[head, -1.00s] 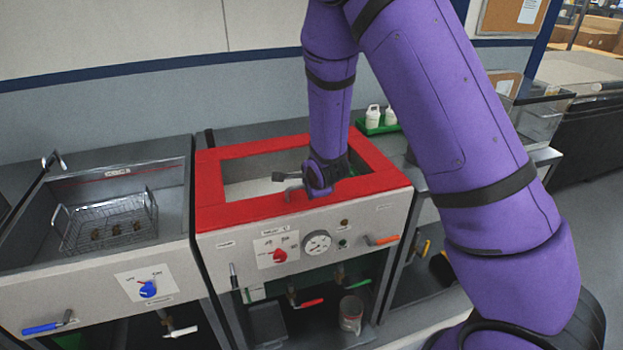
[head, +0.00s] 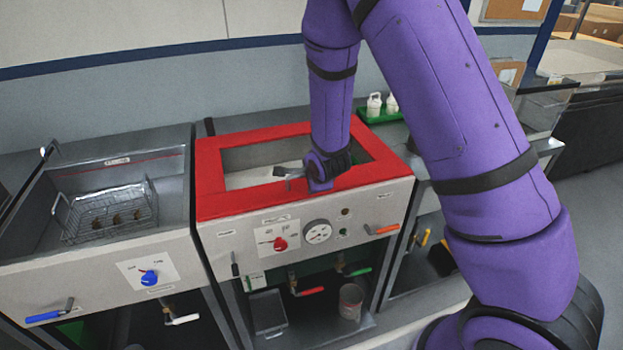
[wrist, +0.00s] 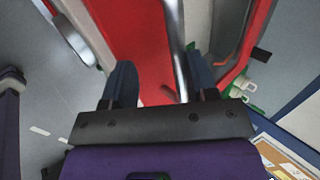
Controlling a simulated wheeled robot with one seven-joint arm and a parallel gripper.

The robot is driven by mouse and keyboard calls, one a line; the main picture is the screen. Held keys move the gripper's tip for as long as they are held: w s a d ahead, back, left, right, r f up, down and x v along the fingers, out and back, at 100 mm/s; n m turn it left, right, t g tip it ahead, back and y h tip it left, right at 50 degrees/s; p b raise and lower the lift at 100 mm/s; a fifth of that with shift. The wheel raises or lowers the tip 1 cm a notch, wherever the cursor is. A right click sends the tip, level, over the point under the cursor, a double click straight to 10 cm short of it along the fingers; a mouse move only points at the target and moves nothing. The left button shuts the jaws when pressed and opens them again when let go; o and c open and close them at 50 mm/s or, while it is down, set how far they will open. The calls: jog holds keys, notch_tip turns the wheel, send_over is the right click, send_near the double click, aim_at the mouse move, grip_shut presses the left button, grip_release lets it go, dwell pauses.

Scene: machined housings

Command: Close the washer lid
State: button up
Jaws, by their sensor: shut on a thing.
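The washer lid (head: 208,180) is a red frame around a see-through window, on the middle machine (head: 215,245). It looks about level with the machine top; whether it touches all round I cannot tell. My gripper (head: 285,172) is at the lid's front part, right of its middle. In the wrist view my gripper (wrist: 160,85) has its two dark fingers either side of a silver bar (wrist: 176,35), which looks like the lid's handle, above the red lid (wrist: 140,40). It is shut on this handle, though the grip itself is partly hidden.
An open basin with a wire basket (head: 105,215) stands to the left. White bottles (head: 374,105) stand in a green tray behind right. The front panel has a red knob (head: 280,244), a gauge (head: 317,232) and an orange lever (head: 385,228). My arm covers the right side.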

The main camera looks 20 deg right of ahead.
jog(key=v, duration=1)
jog(key=shift+s+r, duration=0.1)
jog(key=shift+r, duration=0.05)
jog(key=s+d+r+n+g+y, duration=0.1)
jog(key=s+d+r+n, duration=0.1)
jog(key=s+r+n, duration=0.45)
jog(key=s+d+r+n+g, duration=0.1)
jog(key=s+d+r+n, duration=0.15)
jog(key=r, duration=0.75)
jog(key=s+d+r+n, duration=0.1)
jog(key=s+r+n, duration=0.2)
jog(key=s, duration=0.3)
jog(key=s+d+r+n, duration=0.1)
jog(key=s+r+n, duration=0.2)
jog(key=s, duration=0.3)
jog(key=s+d+r+n+h, duration=0.1)
jog(key=s+r+n, duration=0.2)
jog(key=s, duration=0.3)
jog(key=shift+d+g, duration=0.15)
jog(key=shift+g, duration=0.15)
jog(key=shift+s+r, duration=0.1)
